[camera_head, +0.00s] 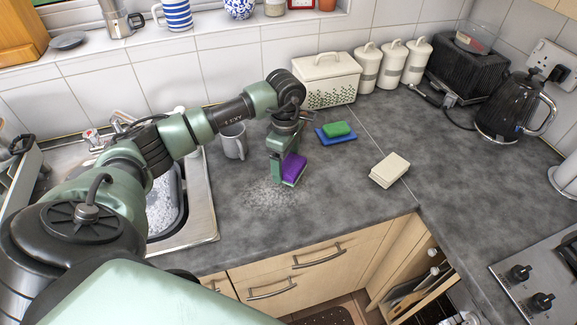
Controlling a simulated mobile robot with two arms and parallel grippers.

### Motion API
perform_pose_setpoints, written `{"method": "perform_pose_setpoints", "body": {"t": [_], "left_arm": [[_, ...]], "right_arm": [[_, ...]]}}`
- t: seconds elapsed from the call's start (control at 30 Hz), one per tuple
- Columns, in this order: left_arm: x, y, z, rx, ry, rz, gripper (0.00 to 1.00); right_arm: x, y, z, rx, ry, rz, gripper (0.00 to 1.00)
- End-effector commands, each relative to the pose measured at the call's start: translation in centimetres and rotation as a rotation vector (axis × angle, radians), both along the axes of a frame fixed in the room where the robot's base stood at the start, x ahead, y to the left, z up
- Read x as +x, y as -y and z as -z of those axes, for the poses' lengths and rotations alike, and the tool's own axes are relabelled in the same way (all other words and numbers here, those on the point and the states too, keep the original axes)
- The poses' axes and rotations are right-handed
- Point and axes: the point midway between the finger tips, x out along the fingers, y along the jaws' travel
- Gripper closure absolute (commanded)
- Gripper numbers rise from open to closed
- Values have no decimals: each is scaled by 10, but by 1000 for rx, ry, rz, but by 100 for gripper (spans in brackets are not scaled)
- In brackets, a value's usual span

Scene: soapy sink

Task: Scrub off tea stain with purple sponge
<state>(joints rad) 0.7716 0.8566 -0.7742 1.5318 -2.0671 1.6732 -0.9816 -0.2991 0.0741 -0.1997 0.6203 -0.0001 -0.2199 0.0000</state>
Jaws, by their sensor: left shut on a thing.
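The purple sponge (293,168) is in my left gripper (287,172), which is shut on it. The sponge is tilted, with a pale layer along its lower right side, and its lower end is at or just above the grey counter. I cannot tell whether it touches. A pale speckled patch (265,195) on the counter lies just left of and below the sponge. No brown tea stain stands out.
A grey mug (233,141) stands left of the gripper. A green sponge (337,129) lies on a blue one (335,138) behind it. A cream sponge (390,170) lies to the right. The sink (205,215) is at left. The counter's front edge is near.

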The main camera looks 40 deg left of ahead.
Motion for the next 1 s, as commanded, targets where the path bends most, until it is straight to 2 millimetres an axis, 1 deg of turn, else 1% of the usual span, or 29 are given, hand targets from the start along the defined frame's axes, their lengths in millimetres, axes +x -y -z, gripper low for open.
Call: {"method": "perform_pose_setpoints", "body": {"t": [0.03,0.17,0.43,0.57,1.0], "left_arm": [[0,-1,-8,0,1,-1,56],[-1,-3,-20,0,0,-5,56],[-2,-8,-42,-1,1,-13,56],[-2,-8,-45,-1,0,-14,56],[-2,-8,-44,-1,0,-14,56]], "right_arm": [[-1,0,-5,-1,-2,-1,8],[-4,1,-11,-1,-5,-1,8],[-3,6,-23,-7,-4,-3,8],[-2,7,-24,-9,-3,-4,8],[-1,7,-23,-9,-1,-3,8]]}}
